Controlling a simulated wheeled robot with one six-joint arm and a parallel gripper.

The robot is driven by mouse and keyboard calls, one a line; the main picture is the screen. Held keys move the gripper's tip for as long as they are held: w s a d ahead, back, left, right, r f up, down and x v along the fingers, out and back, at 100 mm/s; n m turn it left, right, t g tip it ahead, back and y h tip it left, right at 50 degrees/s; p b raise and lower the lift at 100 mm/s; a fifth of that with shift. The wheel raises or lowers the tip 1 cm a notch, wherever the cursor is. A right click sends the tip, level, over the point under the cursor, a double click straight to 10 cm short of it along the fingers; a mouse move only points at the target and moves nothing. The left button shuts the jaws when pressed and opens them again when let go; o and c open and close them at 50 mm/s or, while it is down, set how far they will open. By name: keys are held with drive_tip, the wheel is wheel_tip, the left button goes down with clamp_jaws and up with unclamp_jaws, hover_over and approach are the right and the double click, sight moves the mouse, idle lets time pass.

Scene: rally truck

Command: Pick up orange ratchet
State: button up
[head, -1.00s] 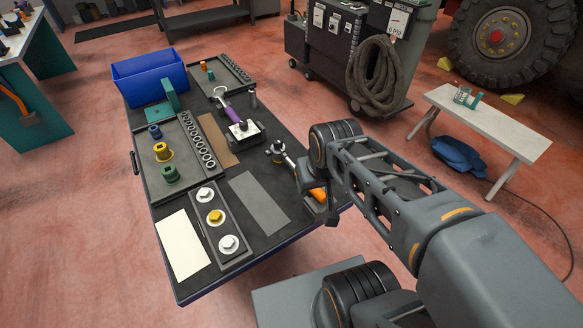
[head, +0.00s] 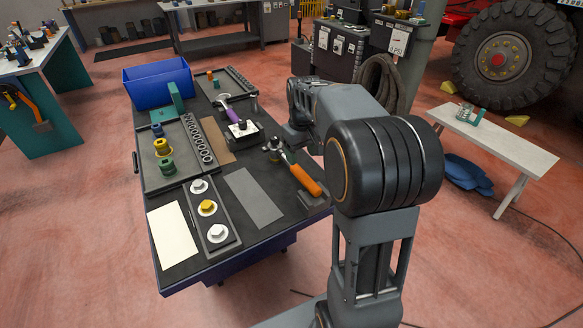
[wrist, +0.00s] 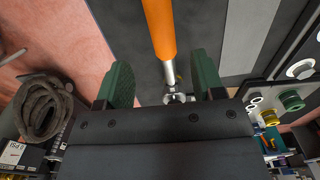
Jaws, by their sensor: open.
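The orange ratchet (head: 304,179) lies on the dark top of the blue table, near its right edge. Its metal head points toward the back left. In the wrist view the ratchet's orange handle (wrist: 158,28) comes down from the top, and its metal shaft and head show between the two green fingers. My gripper (wrist: 162,82) is open, with a finger on each side of the ratchet and visible gaps to both. I cannot tell its height above the ratchet.
A tray (head: 226,247) with several round fittings, a socket tray (head: 150,178) and a blue bin (head: 157,83) fill the left and back.

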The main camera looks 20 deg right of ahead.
sight(300, 178)
wheel_tip(300, 178, down, 10)
drive_tip(key=shift+s+a+r, duration=0.1)
drive_tip(key=shift+a, duration=0.05)
idle(0.5)
clamp_jaws()
idle(0.5)
